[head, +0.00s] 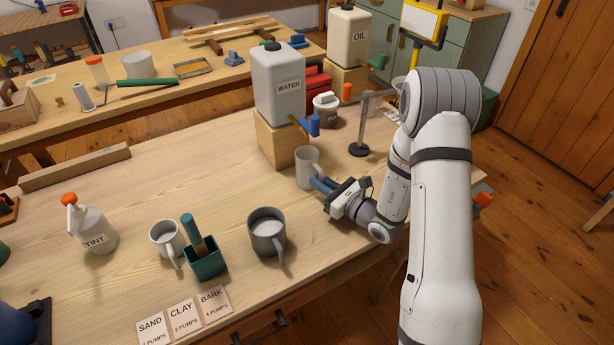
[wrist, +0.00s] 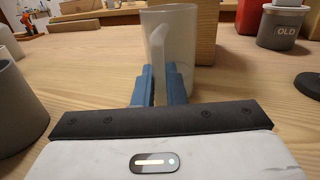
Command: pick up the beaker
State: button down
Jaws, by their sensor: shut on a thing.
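The beaker (head: 304,164) is a pale grey, handled cup beside the wooden block under the water container. In the wrist view the beaker (wrist: 183,32) stands upright straight ahead. My gripper (head: 322,184) reaches it from the right. In the wrist view my blue fingers (wrist: 161,88) are shut on the beaker's handle (wrist: 158,58), one on each side. The beaker's lower part is partly hidden by the fingers there. I cannot tell whether its base touches the table.
The water container (head: 278,90) with a blue tap (head: 312,124) stands on its block (head: 278,142) just behind. A dark grey mug (head: 267,232), a white mug (head: 166,240) and a green box (head: 207,264) stand nearer. A lamp-like stand (head: 359,148) is behind right.

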jog(key=shift+r, duration=0.1)
jog(key=shift+r, duration=1.25)
jog(key=v, duration=0.6)
jog(key=b+v, duration=0.1)
jog(key=v, duration=0.5)
jog(key=r+v, duration=0.1)
jog(key=v, duration=0.4)
jog(key=shift+s+d, duration=0.25)
jog(key=shift+d, duration=0.1)
